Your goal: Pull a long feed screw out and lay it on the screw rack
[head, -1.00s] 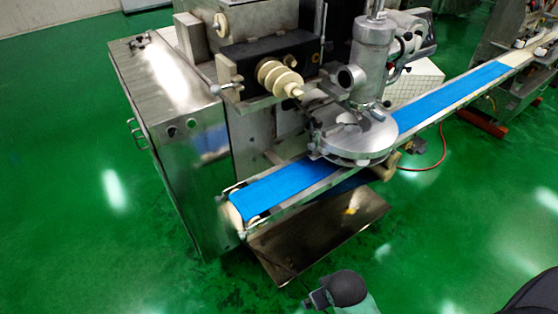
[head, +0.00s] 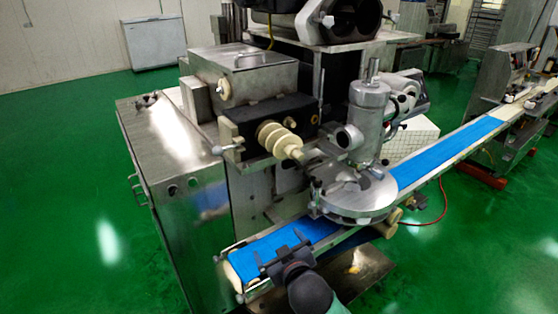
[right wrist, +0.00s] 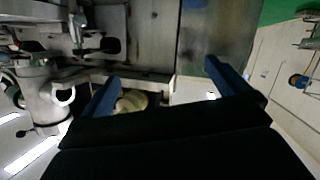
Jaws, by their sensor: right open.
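A cream feed screw (head: 280,140) with thick spiral flights sticks out of the dark block on the machine's front, its tip pointing down and right. My right gripper (head: 282,252) is open and empty, in front of the blue belt's near end, below and clear of the screw. In the right wrist view my right gripper's two blue fingers (right wrist: 162,82) are spread apart. A cream round part (right wrist: 132,101) shows beside the left finger, partly hidden by the gripper; it may be the screw. My left gripper is not in view. I cannot make out a screw rack.
The blue conveyor belt (head: 440,155) runs from front left to back right, under the round metal outlet head (head: 355,195). A steel cabinet (head: 180,180) stands left. Green floor is open at left and front right.

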